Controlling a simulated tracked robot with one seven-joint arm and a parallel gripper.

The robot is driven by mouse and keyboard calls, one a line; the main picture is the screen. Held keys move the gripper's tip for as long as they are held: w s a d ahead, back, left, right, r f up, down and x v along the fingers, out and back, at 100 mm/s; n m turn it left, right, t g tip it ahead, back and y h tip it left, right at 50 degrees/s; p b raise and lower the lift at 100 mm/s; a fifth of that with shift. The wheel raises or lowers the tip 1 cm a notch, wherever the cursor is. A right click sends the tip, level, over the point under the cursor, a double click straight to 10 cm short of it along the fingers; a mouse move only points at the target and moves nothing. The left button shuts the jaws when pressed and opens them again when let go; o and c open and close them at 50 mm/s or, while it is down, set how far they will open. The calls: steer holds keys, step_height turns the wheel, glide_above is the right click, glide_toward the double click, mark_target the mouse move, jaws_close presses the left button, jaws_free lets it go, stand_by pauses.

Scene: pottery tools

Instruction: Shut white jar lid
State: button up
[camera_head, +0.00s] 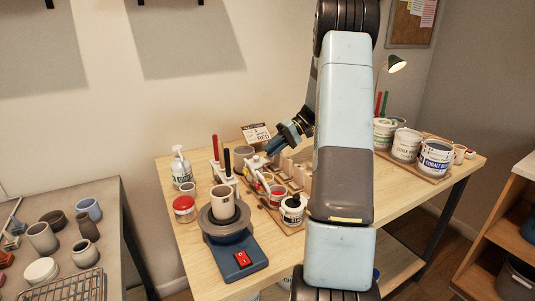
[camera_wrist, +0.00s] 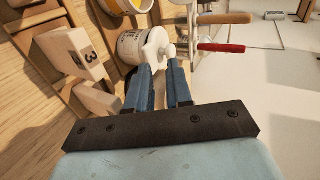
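In the wrist view, a white jar (camera_wrist: 130,46) with dark print on its side is beyond my fingertips. A white lid-like piece with a round knob (camera_wrist: 156,42) stands at its right side, at an angle to the jar. My gripper (camera_wrist: 160,70) points at this piece; its two blue fingers are apart, with the white piece just at or between their tips. Contact is not clear. In the head view, my gripper (camera_head: 272,150) reaches down-left over the back of the table, and a white piece (camera_head: 256,163) shows just below it.
A pottery wheel with a cup (camera_head: 223,205), a red-lidded jar (camera_head: 184,208) and a black-knobbed jar (camera_head: 292,210) stand nearer. In the wrist view, a numbered block (camera_wrist: 75,57) lies left and a red-handled tool (camera_wrist: 222,48) right. Large labelled tubs (camera_head: 405,145) stand at the table's right.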

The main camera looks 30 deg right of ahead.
steer(key=v, duration=1.1)
steer(key=s+a+r+h, duration=0.4)
steer(key=s+a+r, duration=0.1)
steer(key=a, duration=0.5)
steer(key=s+a+r+h, duration=0.3)
steer(key=s+a+r, duration=0.3)
steer(key=a, duration=0.4)
steer(key=s+a+t+h, duration=0.2)
steer(key=s+a, duration=0.2)
steer(key=s, duration=0.5)
steer(key=s+a+t+h, duration=0.3)
steer(key=s+a, duration=0.1)
steer(key=s, duration=0.5)
steer(key=shift+s+a+f+t, duration=0.2)
steer(key=shift+s+a+t, duration=0.05)
steer(key=shift+a+t, duration=0.05)
